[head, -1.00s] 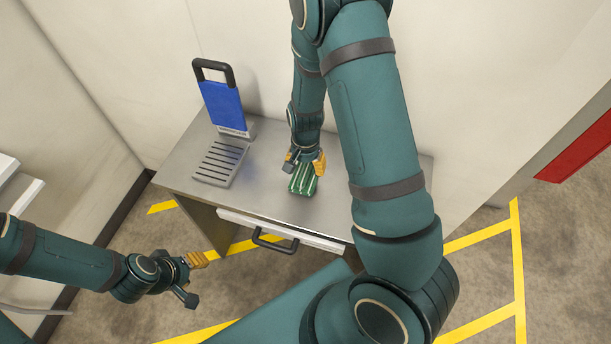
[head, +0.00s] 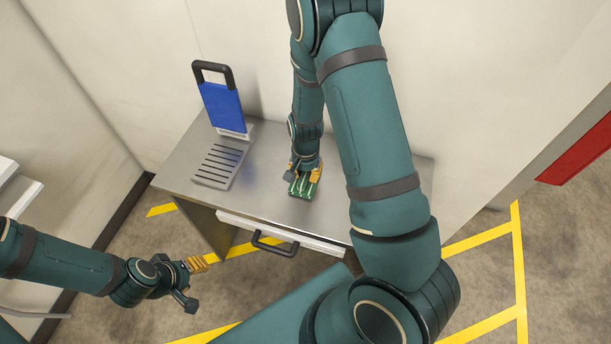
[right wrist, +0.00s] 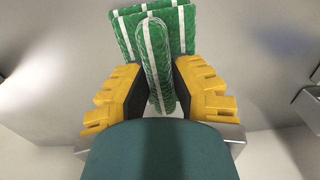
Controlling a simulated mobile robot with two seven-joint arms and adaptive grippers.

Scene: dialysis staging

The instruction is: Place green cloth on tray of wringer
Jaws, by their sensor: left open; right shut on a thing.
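The green cloth (head: 303,190), folded with white stripes, is on the metal table to the right of the wringer. My right gripper (head: 304,171) is over it from above, and in the right wrist view the gripper (right wrist: 157,100) is shut on a fold of the green cloth (right wrist: 155,50). The wringer (head: 222,105) has a blue upright panel with a black handle. Its grey slotted tray (head: 216,183) lies in front of the panel and is empty. My left gripper (head: 190,282) is open and empty, low at the left, away from the table.
The metal table (head: 265,185) has bare top between the tray and the cloth. A drawer with a black handle (head: 274,243) shows at its front. A wall stands close behind the table. White shelving (head: 8,185) is at the left edge.

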